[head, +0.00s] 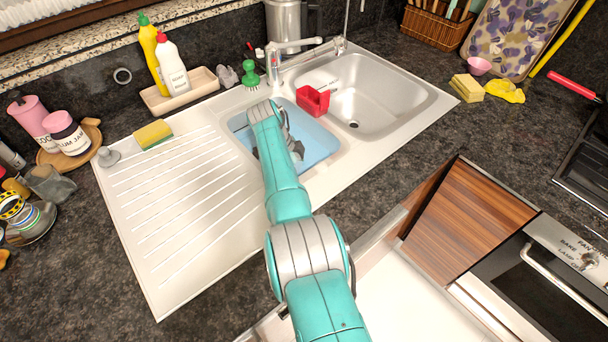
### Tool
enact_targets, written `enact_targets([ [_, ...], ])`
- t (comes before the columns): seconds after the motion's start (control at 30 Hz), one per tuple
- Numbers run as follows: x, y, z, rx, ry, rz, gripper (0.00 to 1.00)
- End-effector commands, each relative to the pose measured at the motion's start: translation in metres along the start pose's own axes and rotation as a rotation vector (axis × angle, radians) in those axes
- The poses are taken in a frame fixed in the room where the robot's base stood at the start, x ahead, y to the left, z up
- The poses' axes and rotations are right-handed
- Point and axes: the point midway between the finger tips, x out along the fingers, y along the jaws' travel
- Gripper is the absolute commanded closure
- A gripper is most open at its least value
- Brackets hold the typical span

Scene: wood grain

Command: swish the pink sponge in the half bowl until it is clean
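The half bowl (318,142) is the smaller left basin of the white sink and holds light blue water or has a blue inside. My arm reaches over the sink from the front. My gripper (262,155) is at the half bowl, with dark finger parts showing on both sides of the teal link. The arm hides most of it, so I cannot tell whether it is open or shut or holds anything. I see no pink sponge; it may be hidden behind my arm.
A red caddy (312,99) sits between the half bowl and the empty large basin (375,95). The tap (300,48) stands behind. A yellow-green sponge (153,134) lies on the ribbed drainer (185,200), otherwise mostly clear. Bottles (171,65) stand in a tray at the back left.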

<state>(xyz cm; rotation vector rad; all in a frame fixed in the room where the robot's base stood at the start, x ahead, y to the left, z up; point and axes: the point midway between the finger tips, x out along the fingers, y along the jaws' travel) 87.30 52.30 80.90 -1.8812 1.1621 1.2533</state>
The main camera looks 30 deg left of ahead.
Motion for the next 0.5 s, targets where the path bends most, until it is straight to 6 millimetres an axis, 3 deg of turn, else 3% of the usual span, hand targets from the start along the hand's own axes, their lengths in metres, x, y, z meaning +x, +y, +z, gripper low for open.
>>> enact_targets([
  [0.37,0.011,0.014,-0.025,0.002,0.001,0.002,0.92],
  [0.5,0.017,0.02,-0.036,0.004,0.006,0.007,0.86],
])
